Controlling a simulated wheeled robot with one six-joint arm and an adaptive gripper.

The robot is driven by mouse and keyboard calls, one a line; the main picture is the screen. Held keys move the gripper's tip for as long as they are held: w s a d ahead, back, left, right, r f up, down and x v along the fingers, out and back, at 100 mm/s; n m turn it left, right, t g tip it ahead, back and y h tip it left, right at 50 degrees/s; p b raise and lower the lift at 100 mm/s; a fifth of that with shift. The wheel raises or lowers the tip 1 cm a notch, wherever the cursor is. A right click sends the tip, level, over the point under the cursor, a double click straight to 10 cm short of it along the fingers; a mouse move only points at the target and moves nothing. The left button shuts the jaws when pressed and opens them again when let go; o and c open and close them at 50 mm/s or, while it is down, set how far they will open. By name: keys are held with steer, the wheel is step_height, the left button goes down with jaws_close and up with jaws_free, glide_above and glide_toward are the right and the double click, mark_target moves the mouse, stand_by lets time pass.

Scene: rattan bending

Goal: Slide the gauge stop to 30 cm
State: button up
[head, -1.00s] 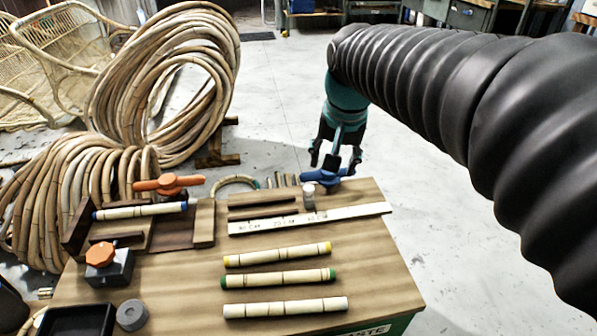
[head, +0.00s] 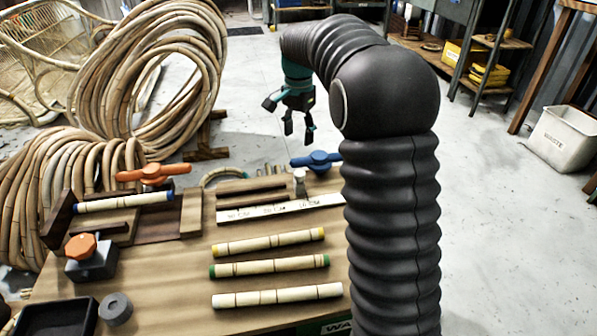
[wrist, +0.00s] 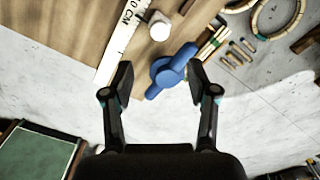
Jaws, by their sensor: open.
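The gauge stop looks to be the small pale upright cylinder (head: 300,184) at the back edge of the white ruler (head: 262,209), near its rightmost label. Ruler labels are hard to read; the wrist view shows "0 CM" on the ruler (wrist: 117,42) beside the pale cylinder (wrist: 159,26). A blue winged knob (head: 316,161) stands just behind the cylinder. My gripper (head: 299,134) is open and empty, above and beyond the table's back edge. In the wrist view the blue knob (wrist: 168,72) appears between the fingers, with the cylinder farther up the picture.
Three pale rods, with yellow (head: 268,241), green (head: 269,266) and white ends (head: 277,295), lie in front of the ruler. An orange winged knob (head: 153,173) and an orange-topped block (head: 82,248) stand at left. Rattan coils (head: 150,80) stand behind the table.

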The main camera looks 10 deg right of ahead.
mark_target(299, 173)
step_height(299, 173, down, 13)
steer(key=shift+r+b, duration=0.1)
steer(key=shift+b, duration=0.9)
jaws_close()
